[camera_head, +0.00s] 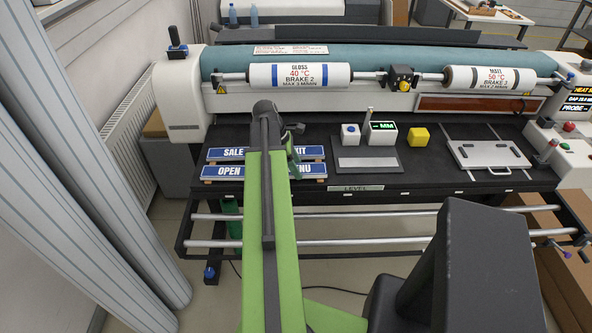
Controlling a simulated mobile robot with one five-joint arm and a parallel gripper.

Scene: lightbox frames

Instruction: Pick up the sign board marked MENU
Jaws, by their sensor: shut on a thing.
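The MENU sign board (312,171) is blue with white letters and lies at the front of the black table. Only the "NU" end shows, because my green arm hides its left part. My gripper (294,168) is at the board's visible left end, mostly hidden behind my arm, and is shut on the board. I cannot tell whether the board is off the table.
Other blue boards lie close by: EXIT (310,152) just behind, SALE (228,154) and OPEN (222,172) to the left. A grey plate (367,164), a yellow block (419,137) and a silver case (490,154) are to the right. Printed rollers (300,76) stand behind.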

